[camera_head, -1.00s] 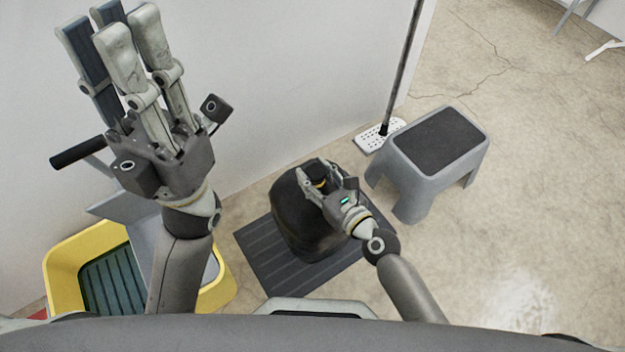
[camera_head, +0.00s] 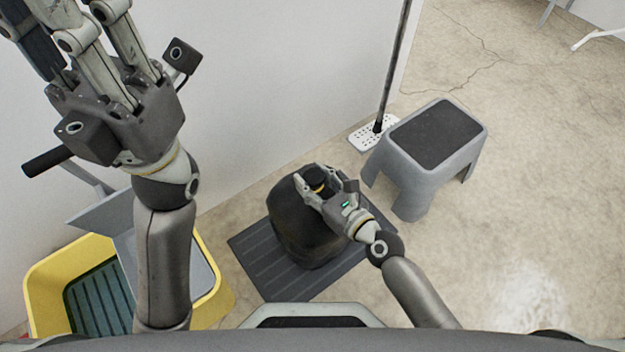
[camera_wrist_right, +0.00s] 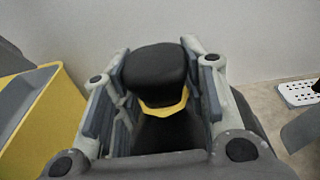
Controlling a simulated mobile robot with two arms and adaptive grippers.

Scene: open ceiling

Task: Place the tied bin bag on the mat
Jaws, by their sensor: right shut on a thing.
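The black tied bin bag (camera_head: 297,228) stands upright over the dark ribbed mat (camera_head: 262,266); from above I cannot tell whether its base touches the mat. My right gripper (camera_head: 327,188) is at the top of the bag, shut on its knotted neck. In the right wrist view, the black knot (camera_wrist_right: 155,70) with its yellow tie sits between the fingers of the right gripper (camera_wrist_right: 158,100). My left gripper (camera_head: 85,40) is raised at the upper left, away from the bag, its fingers apart and partly cut off by the picture's edge.
A yellow mop bucket (camera_head: 48,272) with a grey wringer stands at left, partly behind my left arm. A grey step stool (camera_head: 398,170) stands right of the mat, beside a mop's white head (camera_head: 367,134). A white wall is behind.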

